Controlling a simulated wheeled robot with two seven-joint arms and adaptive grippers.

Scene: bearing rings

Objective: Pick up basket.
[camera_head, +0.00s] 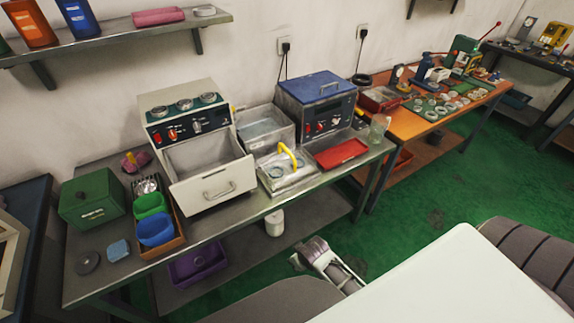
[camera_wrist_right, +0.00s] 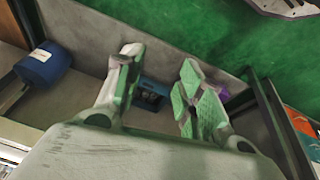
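The basket (camera_head: 288,174) is a shallow metal tray-like basket with an upright yellow handle. It stands on the metal workbench (camera_head: 240,216) near its front edge, between the white open-drawer machine and the red tray. Ring shapes seem to lie inside it. My right gripper (camera_head: 308,256) is in front of the bench and below its top, apart from the basket. In the right wrist view my right gripper (camera_wrist_right: 160,65) has its two fingers spread with nothing between them. The basket cannot be made out in that view. My left gripper is not in view.
A white machine (camera_head: 212,193) with its drawer out stands left of the basket. A red tray (camera_head: 341,152) lies to the right, and a blue-lidded machine (camera_head: 318,105) stands behind. A purple bin (camera_head: 198,264) and a white container (camera_head: 274,222) are under the bench.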

